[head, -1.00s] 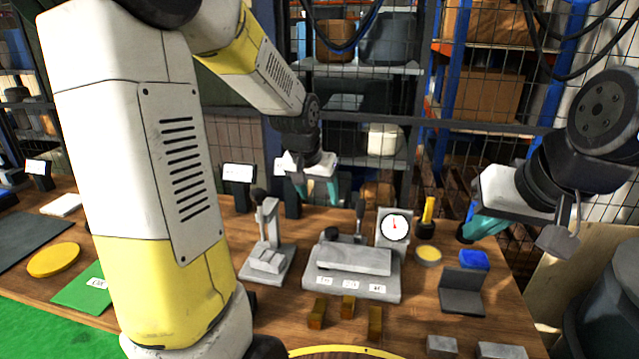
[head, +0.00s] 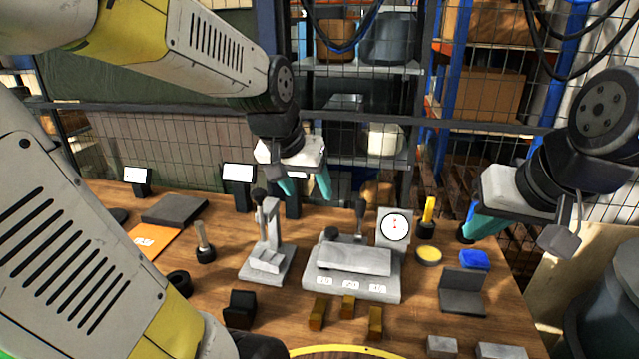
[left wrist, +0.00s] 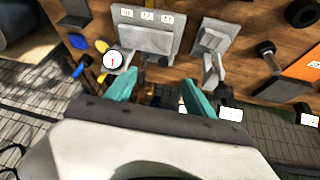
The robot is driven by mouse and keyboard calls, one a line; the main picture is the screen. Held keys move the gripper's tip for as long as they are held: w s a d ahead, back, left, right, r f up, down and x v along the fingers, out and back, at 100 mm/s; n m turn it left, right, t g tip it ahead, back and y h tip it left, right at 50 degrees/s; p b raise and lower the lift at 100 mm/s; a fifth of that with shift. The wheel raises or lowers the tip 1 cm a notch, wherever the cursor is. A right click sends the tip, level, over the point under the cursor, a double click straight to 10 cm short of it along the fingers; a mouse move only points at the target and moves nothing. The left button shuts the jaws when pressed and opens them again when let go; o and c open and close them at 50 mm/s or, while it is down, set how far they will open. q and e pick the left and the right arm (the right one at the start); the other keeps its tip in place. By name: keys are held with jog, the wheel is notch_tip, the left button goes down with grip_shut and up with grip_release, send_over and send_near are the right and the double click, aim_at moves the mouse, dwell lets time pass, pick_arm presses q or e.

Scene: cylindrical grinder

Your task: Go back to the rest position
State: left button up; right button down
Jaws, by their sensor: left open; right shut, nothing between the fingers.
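My left gripper (head: 303,186) is open and empty, with teal fingers. It hangs in the air towards the back edge of the wooden table. In the left wrist view its two fingers (left wrist: 160,100) stand wide apart with nothing between them. My right gripper (head: 474,230) is at the right, above the table's right side. Its teal fingers are shut with nothing seen in them.
On the table (head: 215,290) stand a grey fixture (head: 350,268), a lever press (head: 267,250), a round dial gauge (head: 395,227), brass blocks (head: 348,306), a grey angle plate (head: 462,292) and a blue item (head: 474,260). A mesh fence (head: 170,150) and shelves (head: 345,120) are behind.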

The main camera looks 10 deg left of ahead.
pick_arm(q)
jog(key=s+r, duration=0.2)
jog(key=s, duration=0.8)
jog(key=shift+s+d+t+h, duration=0.3)
jog(key=shift+d+h, duration=0.1)
jog(key=shift+r, duration=0.1)
jog(key=shift+c, duration=0.4)
dwell(0.7)
